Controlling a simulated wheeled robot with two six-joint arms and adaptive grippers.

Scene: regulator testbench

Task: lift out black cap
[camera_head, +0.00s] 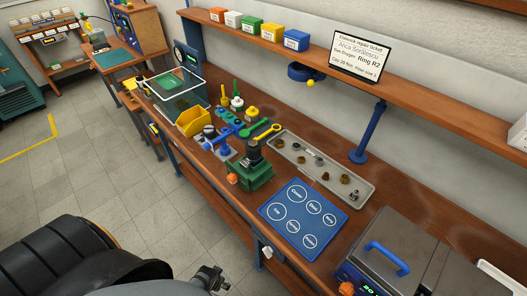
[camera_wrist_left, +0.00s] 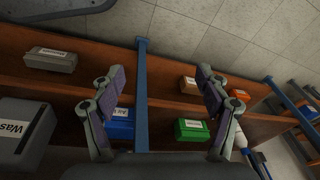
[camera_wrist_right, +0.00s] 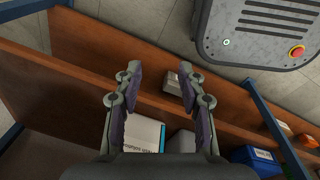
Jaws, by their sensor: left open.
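My right gripper (camera_wrist_right: 160,70) is open and empty, facing a wooden shelf. Neither gripper is near the cap, and the cap does not show in the wrist views.
A blue mat with white circles (camera_head: 276,212) lies right of the regulator. A grey tray (camera_head: 334,180) with several small parts lies behind it. A yellow bin (camera_head: 193,121) and a green wrench (camera_head: 254,129) are close by. A shelf (camera_head: 400,70) overhangs the bench.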

